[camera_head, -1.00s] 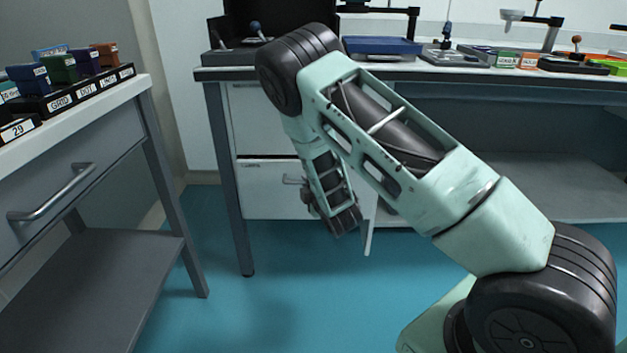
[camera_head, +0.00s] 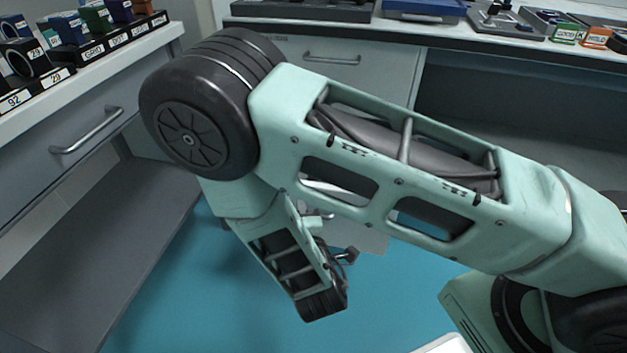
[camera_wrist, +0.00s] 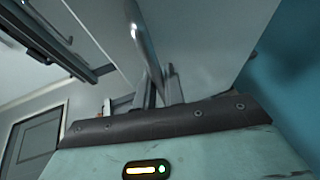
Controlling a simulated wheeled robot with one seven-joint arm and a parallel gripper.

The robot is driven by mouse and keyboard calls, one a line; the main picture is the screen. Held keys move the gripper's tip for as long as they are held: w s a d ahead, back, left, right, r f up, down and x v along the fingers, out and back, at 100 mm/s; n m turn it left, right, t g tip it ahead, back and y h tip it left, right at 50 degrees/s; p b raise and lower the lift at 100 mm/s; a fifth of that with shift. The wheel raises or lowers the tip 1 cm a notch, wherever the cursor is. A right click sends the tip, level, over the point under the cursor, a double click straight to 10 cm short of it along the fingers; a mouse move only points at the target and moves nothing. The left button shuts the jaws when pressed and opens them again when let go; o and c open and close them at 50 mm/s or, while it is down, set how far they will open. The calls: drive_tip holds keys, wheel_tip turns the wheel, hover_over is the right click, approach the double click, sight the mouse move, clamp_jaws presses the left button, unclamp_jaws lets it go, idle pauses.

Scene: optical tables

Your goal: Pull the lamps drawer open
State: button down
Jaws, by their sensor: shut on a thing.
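In the wrist view, my gripper (camera_wrist: 155,90) is shut around the lower end of a metal bar handle (camera_wrist: 135,28). The handle stands in front of a pale panel (camera_wrist: 215,45), which I take for the lamps drawer's front. In the head view my arm covers most of the lower part of the cabinet. Part of a pale grey panel (camera_head: 358,236) shows below my forearm. No lamps label is readable, and how far the drawer stands out is not clear. The drawer's inside is hidden.
An upper drawer (camera_head: 325,60) with a bar handle is shut under the back table. At left stands another table with a grey drawer (camera_head: 75,140), a lower shelf (camera_head: 90,260) and labelled blocks on top. Teal floor (camera_head: 390,290) lies below my arm.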

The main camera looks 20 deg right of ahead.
drive_tip(key=s+a+p, duration=0.3)
drive_tip(key=s+a, duration=0.3)
drive_tip(key=s, duration=0.4)
drive_tip(key=shift+a, duration=0.4)
drive_tip(key=c, duration=1.5)
unclamp_jaws()
drive_tip(key=p+v, duration=0.3)
drive_tip(key=v, duration=1.4)
drive_tip(key=shift+s, duration=0.2)
drive_tip(key=shift+a+r, duration=0.1)
drive_tip(key=shift+r, duration=0.05)
